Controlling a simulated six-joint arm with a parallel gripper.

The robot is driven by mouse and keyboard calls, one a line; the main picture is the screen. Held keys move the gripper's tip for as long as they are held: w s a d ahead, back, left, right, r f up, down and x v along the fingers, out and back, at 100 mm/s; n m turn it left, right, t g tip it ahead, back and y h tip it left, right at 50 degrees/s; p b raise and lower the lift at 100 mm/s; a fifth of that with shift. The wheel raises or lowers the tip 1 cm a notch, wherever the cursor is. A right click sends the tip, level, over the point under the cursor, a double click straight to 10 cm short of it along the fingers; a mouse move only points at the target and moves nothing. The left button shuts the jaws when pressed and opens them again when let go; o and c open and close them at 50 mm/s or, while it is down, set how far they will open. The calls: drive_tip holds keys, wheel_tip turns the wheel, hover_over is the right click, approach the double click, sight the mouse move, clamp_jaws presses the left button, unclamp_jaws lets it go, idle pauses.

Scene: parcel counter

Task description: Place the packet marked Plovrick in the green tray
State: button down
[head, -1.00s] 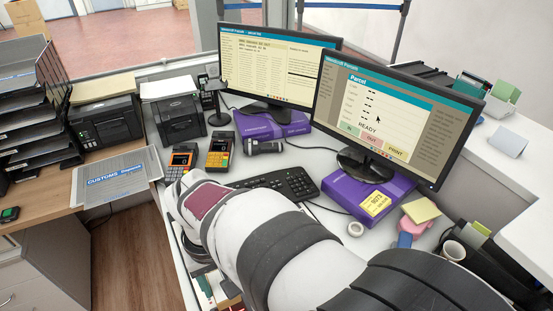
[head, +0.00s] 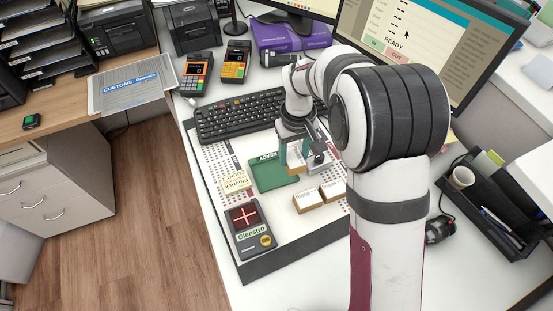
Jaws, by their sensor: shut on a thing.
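The green tray (head: 268,181), marked READY, lies on a white dotted board (head: 218,160). A small cream piece (head: 236,182), whose print seems to read Plovrick, lies at the left of the tray, close to its edge; I cannot tell if they touch. My gripper (head: 296,160) points down at the right end of the tray. It is shut on a small tan thing (head: 293,168), partly hidden by the fingers, its label unreadable. I cannot tell whether that thing touches the tray.
Two tan blocks with white labels, a left one (head: 307,200) and a right one (head: 333,190), lie in front of my gripper. A dark device marked Glenstro (head: 250,229) lies at the board's front left. A keyboard (head: 240,115) borders the board behind. My arm covers the right side.

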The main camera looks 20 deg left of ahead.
drive_tip(key=a+f, duration=0.2)
drive_tip(key=a, duration=0.1)
drive_tip(key=a+f, duration=0.1)
drive_tip(key=shift+s+a+f, duration=0.15)
drive_tip(key=shift+s+a, duration=0.15)
drive_tip(key=shift+a, duration=0.05)
drive_tip(key=shift+f, duration=1.8)
drive_tip(key=shift+c, duration=1.2)
unclamp_jaws()
drive_tip(key=shift+f, duration=0.1)
